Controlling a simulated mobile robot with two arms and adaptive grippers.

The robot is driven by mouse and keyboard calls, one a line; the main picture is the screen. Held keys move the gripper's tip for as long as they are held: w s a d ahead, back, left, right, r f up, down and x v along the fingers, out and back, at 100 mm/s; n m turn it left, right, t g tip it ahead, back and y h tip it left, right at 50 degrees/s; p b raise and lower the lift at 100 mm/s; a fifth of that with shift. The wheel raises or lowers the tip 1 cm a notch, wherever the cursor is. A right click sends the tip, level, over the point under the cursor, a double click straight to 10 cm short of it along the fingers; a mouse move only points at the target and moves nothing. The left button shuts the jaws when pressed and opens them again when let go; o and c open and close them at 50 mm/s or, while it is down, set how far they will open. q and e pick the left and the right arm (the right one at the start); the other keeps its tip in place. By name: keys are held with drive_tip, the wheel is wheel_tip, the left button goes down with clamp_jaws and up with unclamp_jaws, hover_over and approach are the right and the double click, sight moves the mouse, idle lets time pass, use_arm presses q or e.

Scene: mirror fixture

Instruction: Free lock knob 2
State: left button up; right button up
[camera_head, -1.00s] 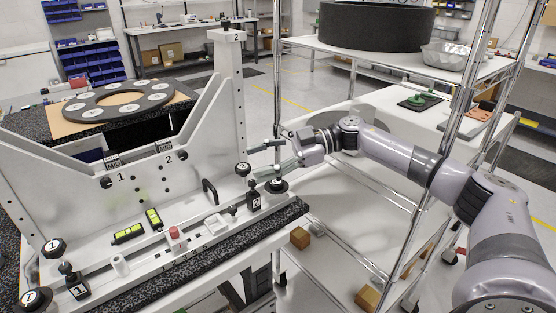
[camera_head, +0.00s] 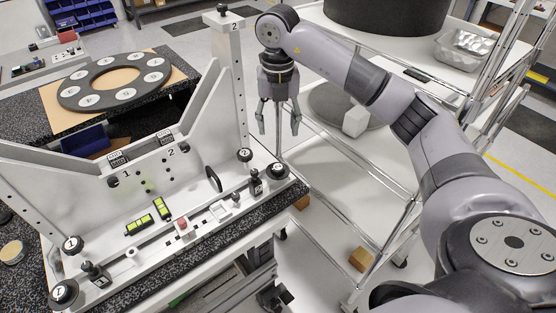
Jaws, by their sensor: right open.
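The pale mirror fixture (camera_head: 130,205) stands at the left. At its right end are a black round knob with a white-marked top (camera_head: 278,171) on the base, another black round knob (camera_head: 245,155) on the upright panel, and a small black lever piece (camera_head: 256,184) between them. The markings are too small to tell which one is lock knob 2. My right gripper (camera_head: 279,130) is open and empty, fingers pointing down. In the picture it is above the base knob, apart from it. My left gripper is not in view.
A tall post marked 2 (camera_head: 229,75) rises just left of my right gripper. A wire cart (camera_head: 330,205) stands to the right. A dark ring with white discs (camera_head: 115,82) lies behind the fixture. Matching knobs, one on the base (camera_head: 63,292), are at the fixture's left end.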

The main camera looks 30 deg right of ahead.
sight(278, 167)
wheel_tip(278, 167, down, 13)
drive_tip(key=p, duration=0.3)
drive_tip(key=shift+p, duration=0.35)
drive_tip(key=shift+f, duration=0.5)
drive_tip(key=shift+c, duration=0.4)
drive_tip(key=shift+w, duration=0.1)
drive_tip(key=c, duration=1.1)
drive_tip(key=shift+o, duration=0.2)
